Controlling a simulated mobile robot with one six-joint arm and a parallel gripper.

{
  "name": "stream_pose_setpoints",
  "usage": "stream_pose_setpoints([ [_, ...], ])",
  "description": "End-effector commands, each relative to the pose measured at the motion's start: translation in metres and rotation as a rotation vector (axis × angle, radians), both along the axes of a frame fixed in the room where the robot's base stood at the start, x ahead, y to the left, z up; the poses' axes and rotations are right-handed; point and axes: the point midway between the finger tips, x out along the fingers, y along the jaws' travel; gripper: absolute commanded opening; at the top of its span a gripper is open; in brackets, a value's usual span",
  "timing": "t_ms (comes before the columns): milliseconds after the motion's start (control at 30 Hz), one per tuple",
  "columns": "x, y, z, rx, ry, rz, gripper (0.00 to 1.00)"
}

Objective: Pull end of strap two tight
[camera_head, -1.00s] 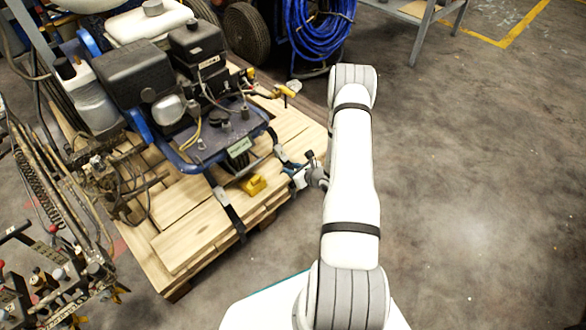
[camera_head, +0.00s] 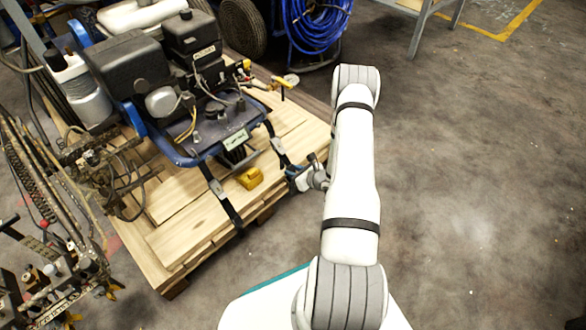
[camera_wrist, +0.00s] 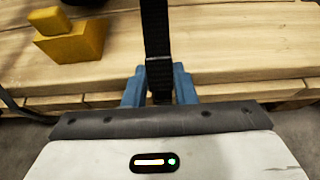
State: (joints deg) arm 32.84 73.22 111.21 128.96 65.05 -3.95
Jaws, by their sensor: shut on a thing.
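The line striper (camera_head: 215,130) is a blue-framed machine with a dark engine, standing on a wooden pallet (camera_head: 190,240). One dark strap (camera_head: 221,200) runs from its frame down over the pallet's front edge at left. A second dark strap (camera_head: 279,152) runs down from the frame further right, to my gripper (camera_head: 303,181). In the wrist view my gripper's blue fingers (camera_wrist: 158,92) are shut on the black strap (camera_wrist: 156,35), which stands upright between them. The strap's lower end is hidden by the gripper.
A yellow block (camera_head: 250,178) lies on the pallet between the straps, and at upper left in the wrist view (camera_wrist: 72,38). A coiled blue hose (camera_head: 316,25) and wheel (camera_head: 243,30) are behind. Hoses and levers crowd the left. Floor at right is clear.

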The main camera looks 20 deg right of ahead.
Motion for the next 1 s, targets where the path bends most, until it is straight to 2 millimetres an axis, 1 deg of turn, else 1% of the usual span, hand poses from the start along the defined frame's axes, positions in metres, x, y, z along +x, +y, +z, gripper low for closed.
stream_pose_setpoints([
  [33, -0.003, -0.001, -0.007, 0.0, 0.004, -0.003, 0.0],
  [500, -0.016, -0.006, -0.033, 0.001, 0.008, -0.004, 0.0],
  [533, -0.016, -0.006, -0.032, 0.0, 0.007, -0.004, 0.25],
  [833, -0.015, -0.005, -0.029, 0.0, 0.004, -0.002, 0.5],
  [1000, -0.014, -0.005, -0.029, 0.0, 0.003, 0.0, 0.51],
])
